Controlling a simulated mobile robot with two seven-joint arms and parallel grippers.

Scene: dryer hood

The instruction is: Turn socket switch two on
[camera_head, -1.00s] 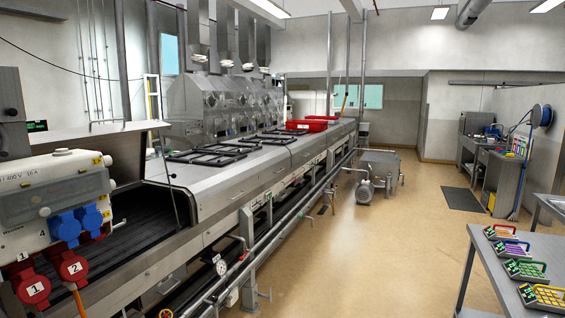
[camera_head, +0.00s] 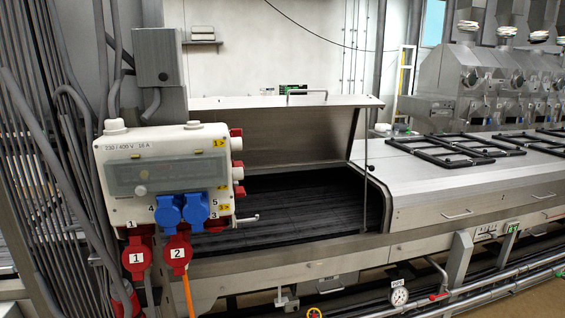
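A white socket box (camera_head: 165,172) labelled 230/400 V, 16 A hangs at the left of the head view. On its underside are a red socket marked 1 (camera_head: 136,257) and a red socket marked 2 (camera_head: 178,254). An orange cable (camera_head: 188,295) hangs below socket 2. Two blue sockets (camera_head: 182,211) sit on its front, near the numbers 4 and 5. Red sockets stick out of its right side. I cannot make out the position of any switch for socket two. Neither of my grippers is in view.
A long steel dryer (camera_head: 450,185) with a raised lid (camera_head: 270,130) and a dark belt (camera_head: 285,205) runs right behind the box. Grey cables (camera_head: 50,150) crowd the left. Pipes with a gauge (camera_head: 398,296) run low at the front right.

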